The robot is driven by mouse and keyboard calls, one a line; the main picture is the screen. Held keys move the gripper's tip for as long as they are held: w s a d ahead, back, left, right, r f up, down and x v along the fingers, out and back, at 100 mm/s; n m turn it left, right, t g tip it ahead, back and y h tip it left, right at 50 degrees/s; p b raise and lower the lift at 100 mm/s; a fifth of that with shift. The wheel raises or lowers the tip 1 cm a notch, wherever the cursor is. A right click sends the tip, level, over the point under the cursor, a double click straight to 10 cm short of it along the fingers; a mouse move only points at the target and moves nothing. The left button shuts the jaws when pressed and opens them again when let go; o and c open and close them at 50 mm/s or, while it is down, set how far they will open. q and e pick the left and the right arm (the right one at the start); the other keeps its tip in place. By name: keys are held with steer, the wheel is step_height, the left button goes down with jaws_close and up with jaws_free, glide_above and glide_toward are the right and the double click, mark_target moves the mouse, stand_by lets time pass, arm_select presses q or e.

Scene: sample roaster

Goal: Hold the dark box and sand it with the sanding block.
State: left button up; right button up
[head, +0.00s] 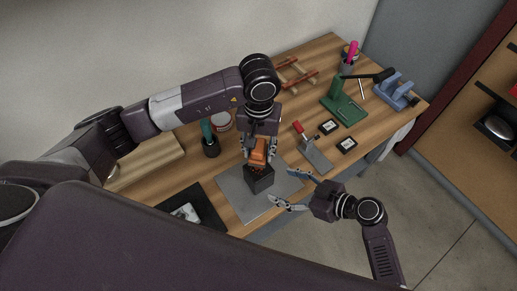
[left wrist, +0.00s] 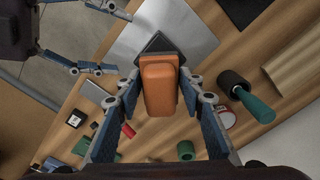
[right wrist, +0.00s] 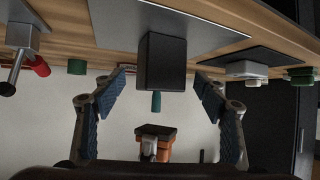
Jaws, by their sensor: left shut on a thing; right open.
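The dark box (head: 259,180) stands on the grey sheet (head: 236,198). My left gripper (head: 258,156) is above the box, pointing down, shut on the orange sanding block (left wrist: 160,90). In the left wrist view the sanding block covers part of the dark box (left wrist: 156,43). In the right wrist view a gap shows between the sanding block (right wrist: 156,132) and the box (right wrist: 162,62). My right gripper (head: 281,188) is open at the box's right side. In the right wrist view its fingers stand to either side of the box, apart from it.
A green stand (head: 343,104) is farther back. A black holder (head: 211,148) with a green handle stands left. A black mat (head: 205,202) lies left of the sheet.

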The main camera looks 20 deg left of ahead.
mark_target(262, 178)
steer(key=x, duration=1)
steer(key=c, duration=0.8)
steer(key=o, duration=1.1)
steer(key=shift+c, duration=0.7)
steer(key=shift+d, duration=0.1)
steer(key=c, duration=1.3)
steer(key=shift+o, duration=0.2)
